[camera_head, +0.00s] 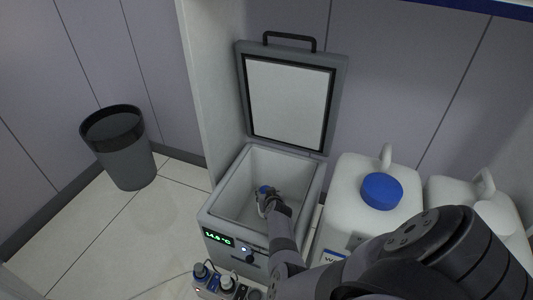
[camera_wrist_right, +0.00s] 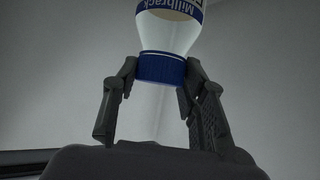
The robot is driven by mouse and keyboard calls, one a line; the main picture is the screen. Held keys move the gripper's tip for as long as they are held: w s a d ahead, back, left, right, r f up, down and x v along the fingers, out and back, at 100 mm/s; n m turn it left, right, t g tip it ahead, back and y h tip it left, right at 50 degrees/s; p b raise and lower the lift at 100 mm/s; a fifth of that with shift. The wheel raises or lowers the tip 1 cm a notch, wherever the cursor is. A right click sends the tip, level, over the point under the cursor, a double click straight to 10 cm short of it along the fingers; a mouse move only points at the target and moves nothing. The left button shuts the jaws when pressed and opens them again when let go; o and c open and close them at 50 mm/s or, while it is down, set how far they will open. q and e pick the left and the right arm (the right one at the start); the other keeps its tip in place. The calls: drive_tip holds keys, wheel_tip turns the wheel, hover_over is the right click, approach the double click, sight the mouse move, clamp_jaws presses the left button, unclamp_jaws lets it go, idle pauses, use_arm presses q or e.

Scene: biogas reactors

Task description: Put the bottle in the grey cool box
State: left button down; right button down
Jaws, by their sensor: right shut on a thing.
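The grey cool box (camera_head: 285,168) stands in the middle of the head view with its lid (camera_head: 290,100) raised open at the back. My right gripper (camera_head: 268,197) reaches down into the box's opening. It is shut on the bottle at its blue cap; a bit of blue (camera_head: 263,189) shows beside the fingers. I cannot tell whether the bottle touches the box floor. My left gripper is not in view.
White jugs, one with a blue cap (camera_head: 382,190), stand right of the box. A power strip with plugs (camera_head: 225,285) lies in front. A dark bin (camera_head: 125,155) stands on the floor at left. The box display (camera_head: 216,235) glows green.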

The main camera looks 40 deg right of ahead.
drive_tip(key=shift+r, duration=0.15)
drive_tip(key=shift+f, duration=0.3)
drive_tip(key=c, duration=1.4)
unclamp_jaws()
drive_tip(key=shift+f, duration=0.1)
drive_tip(key=o, duration=0.4)
